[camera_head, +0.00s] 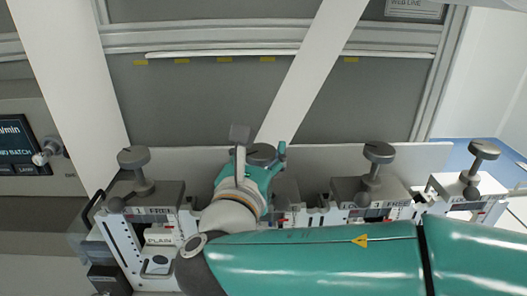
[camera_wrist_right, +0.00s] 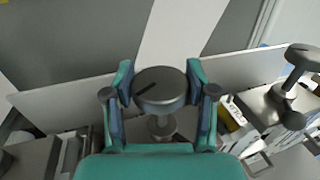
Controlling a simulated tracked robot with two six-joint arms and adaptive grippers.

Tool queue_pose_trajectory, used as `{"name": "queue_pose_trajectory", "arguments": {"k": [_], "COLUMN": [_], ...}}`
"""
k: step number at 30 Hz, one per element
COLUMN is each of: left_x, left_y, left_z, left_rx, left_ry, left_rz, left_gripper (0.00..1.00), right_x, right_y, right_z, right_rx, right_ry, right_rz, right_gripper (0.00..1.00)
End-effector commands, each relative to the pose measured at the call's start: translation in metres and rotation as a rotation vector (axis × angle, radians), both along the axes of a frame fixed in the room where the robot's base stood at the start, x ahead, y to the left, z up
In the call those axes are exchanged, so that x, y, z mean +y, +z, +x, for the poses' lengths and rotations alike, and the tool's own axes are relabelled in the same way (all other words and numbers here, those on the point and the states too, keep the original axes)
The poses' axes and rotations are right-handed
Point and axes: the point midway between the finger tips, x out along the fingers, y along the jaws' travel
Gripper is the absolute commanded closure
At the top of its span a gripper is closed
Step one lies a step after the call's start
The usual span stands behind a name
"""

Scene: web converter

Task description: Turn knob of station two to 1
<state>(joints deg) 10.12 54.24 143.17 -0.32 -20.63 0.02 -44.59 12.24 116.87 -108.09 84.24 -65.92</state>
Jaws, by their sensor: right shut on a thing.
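The knob of station two (camera_head: 262,152) is a dark grey round knob on a short stem, second from the left in the row. It also shows from above in the wrist view (camera_wrist_right: 160,90), with a dark slanted line on its top. My right gripper (camera_head: 260,148) is shut on this knob, with one teal finger on each side, as the wrist view also shows (camera_wrist_right: 160,92). My gripper and arm hide most of station two and its label. My left gripper is not in view.
Similar knobs stand at the left station (camera_head: 133,158), the third station (camera_head: 378,152) and the far-right station (camera_head: 484,150). White web strips (camera_head: 318,65) run down behind the row. A dark display (camera_head: 18,142) is at the left edge. A low light plate stands behind the knobs.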

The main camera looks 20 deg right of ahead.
Motion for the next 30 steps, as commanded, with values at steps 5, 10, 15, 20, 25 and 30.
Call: {"name": "queue_pose_trajectory", "arguments": {"k": [5,10,15,20,25,30], "left_x": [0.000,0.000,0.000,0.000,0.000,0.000], "left_y": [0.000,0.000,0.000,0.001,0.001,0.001], "left_z": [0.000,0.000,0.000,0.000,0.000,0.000], "left_rx": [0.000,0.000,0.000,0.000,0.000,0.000], "left_ry": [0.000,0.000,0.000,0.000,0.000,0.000], "left_rz": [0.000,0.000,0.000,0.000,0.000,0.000], "left_gripper": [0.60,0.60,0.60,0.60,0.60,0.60], "right_x": [0.000,0.000,0.000,0.006,0.021,0.039], "right_y": [0.000,0.000,0.000,0.000,0.000,0.000], "right_z": [0.000,0.000,-0.001,-0.009,-0.033,-0.063], "right_rx": [0.000,0.000,0.000,0.000,-0.001,-0.002], "right_ry": [-0.001,-0.001,-0.001,0.001,0.004,0.005], "right_rz": [0.000,0.000,0.000,0.000,-0.001,-0.001], "right_gripper": [0.20,0.18,0.18,0.18,0.18,0.18]}}
